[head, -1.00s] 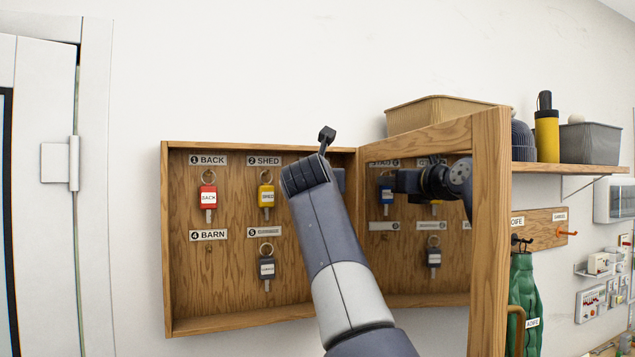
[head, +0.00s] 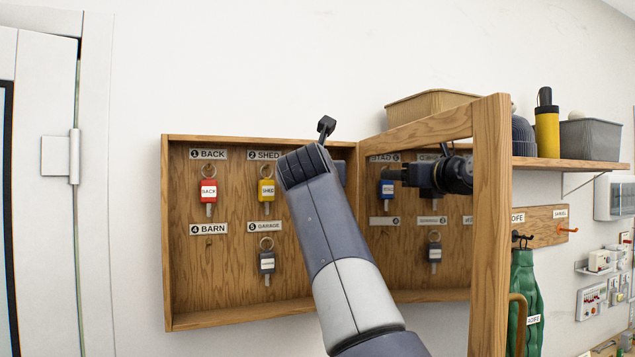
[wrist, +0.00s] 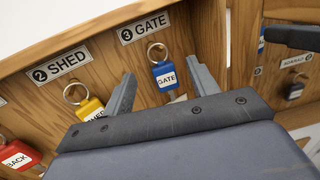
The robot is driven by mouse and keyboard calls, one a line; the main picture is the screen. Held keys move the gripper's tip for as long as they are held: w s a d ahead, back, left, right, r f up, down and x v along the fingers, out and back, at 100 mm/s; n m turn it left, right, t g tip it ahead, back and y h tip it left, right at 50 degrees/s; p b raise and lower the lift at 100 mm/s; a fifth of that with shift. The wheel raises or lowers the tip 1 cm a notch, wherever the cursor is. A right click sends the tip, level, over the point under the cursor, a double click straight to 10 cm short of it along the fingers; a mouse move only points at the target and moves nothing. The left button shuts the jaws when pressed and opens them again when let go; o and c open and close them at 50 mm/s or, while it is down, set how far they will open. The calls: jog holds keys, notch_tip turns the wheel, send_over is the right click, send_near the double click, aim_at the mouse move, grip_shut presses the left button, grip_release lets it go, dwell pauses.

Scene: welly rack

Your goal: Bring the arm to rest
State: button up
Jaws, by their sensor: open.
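A wooden key cabinet (head: 235,312) hangs on the wall with its door open to the right. My gripper (wrist: 161,68) is open, its two fingers apart, in front of the GATE hook in the wrist view. The blue GATE key (wrist: 166,74) hangs from its ring and shows between the fingers; I cannot tell whether they touch it. In the head view, my arm hides the gripper and the real GATE key. The yellow SHED key (head: 266,191) hangs left of the arm; in the wrist view it is partly behind the gripper body.
A red BACK key (head: 208,191) and a grey GARAGE key (head: 267,262) hang inside; the BARN hook is empty. The door (head: 490,230) stands close to the arm's right; its panel reflects keys and gripper. A shelf (head: 570,165) with containers is further right.

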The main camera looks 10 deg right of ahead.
jog(key=b+v, duration=0.2)
jog(key=v, duration=0.5)
jog(key=shift+s, duration=0.35)
jog(key=shift+a, duration=0.1)
jog(key=p+x, duration=0.4)
jog(key=x, duration=0.5)
jog(key=shift+w+d+r, duration=0.2)
jog(key=shift+d+r, duration=0.15)
jog(key=shift+d, duration=0.05)
